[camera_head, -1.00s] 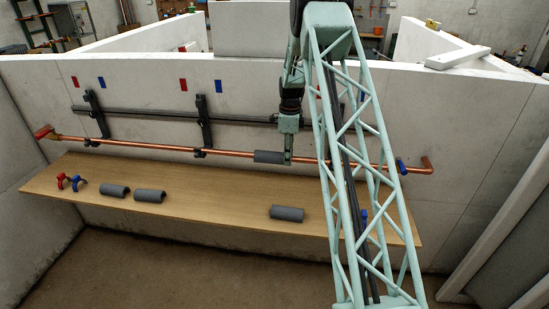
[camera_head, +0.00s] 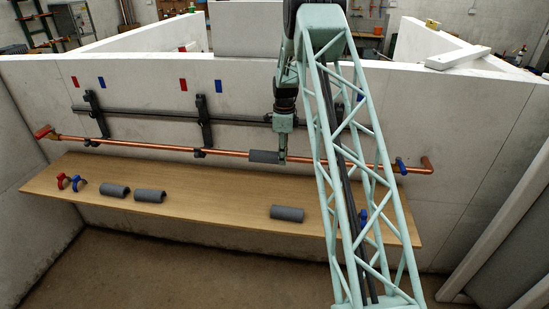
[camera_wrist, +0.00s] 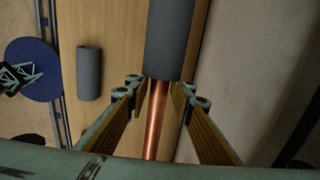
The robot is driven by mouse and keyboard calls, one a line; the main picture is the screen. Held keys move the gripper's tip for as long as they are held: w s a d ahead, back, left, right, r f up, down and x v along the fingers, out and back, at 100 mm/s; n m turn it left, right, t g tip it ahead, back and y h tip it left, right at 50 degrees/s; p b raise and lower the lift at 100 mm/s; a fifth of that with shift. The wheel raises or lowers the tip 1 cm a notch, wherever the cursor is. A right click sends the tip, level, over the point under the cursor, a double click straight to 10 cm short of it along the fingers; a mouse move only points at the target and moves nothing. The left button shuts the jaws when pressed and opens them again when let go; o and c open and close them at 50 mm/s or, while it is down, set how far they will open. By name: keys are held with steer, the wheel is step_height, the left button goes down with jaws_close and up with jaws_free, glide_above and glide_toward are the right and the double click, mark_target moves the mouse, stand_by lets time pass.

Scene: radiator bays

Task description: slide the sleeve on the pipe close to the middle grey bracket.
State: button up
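The dark grey sleeve (camera_head: 264,156) is around the copper pipe (camera_head: 150,147), right of the middle grey bracket (camera_head: 203,122), with a stretch of bare pipe between them. My gripper (camera_head: 283,160) is at the sleeve's right end. In the wrist view, my gripper's fingers (camera_wrist: 160,90) stand apart on either side of the copper pipe (camera_wrist: 156,120), with gaps between fingers and pipe. The end of the sleeve (camera_wrist: 170,40) lies just ahead of the fingertips; whether they touch it I cannot tell.
A wooden shelf (camera_head: 230,190) below bears loose grey sleeves (camera_head: 287,213) and red and blue clips (camera_head: 70,182). A dark pipe (camera_head: 150,113) runs above the copper one. Another grey bracket (camera_head: 95,115) is farther left. My lattice column hides the right part of the wall.

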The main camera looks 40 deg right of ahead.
mark_target(242, 153)
steer(key=shift+w+a+p, duration=0.35)
steer(key=shift+w+a, duration=6.3)
steer(key=shift+a, duration=0.25)
stand_by(1.1)
